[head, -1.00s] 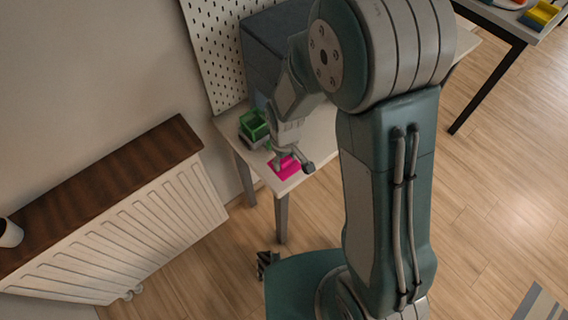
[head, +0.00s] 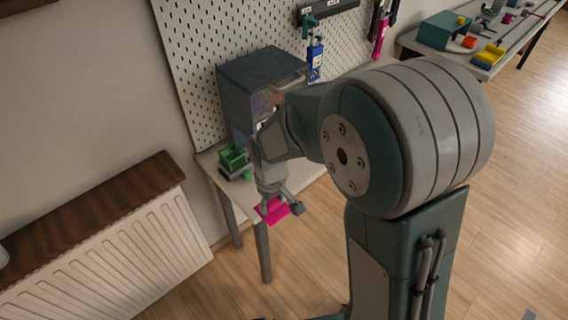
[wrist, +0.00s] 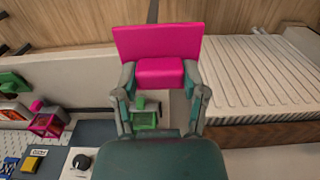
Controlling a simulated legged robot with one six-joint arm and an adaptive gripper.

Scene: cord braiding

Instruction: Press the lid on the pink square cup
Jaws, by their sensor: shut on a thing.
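My gripper (head: 278,206) is shut on a bright pink square lid (head: 272,211). In the wrist view the lid is a flat pink plate (wrist: 158,41) with a pink block, and the fingers (wrist: 160,100) grip the block's two sides. In the head view the lid hangs near the front corner of the small table, tilted, and appears to be above it. A small pink open-framed square thing (wrist: 45,124) stands at the left of the wrist view. It may be the pink square cup, but I cannot tell for sure.
A green box (head: 234,157) stands on the small table (head: 208,163), beside a dark grey cabinet (head: 240,85). A pegboard (head: 190,80) with hanging tools is behind. A radiator (head: 110,245) stands at the left. A second table (head: 485,62) holds several items.

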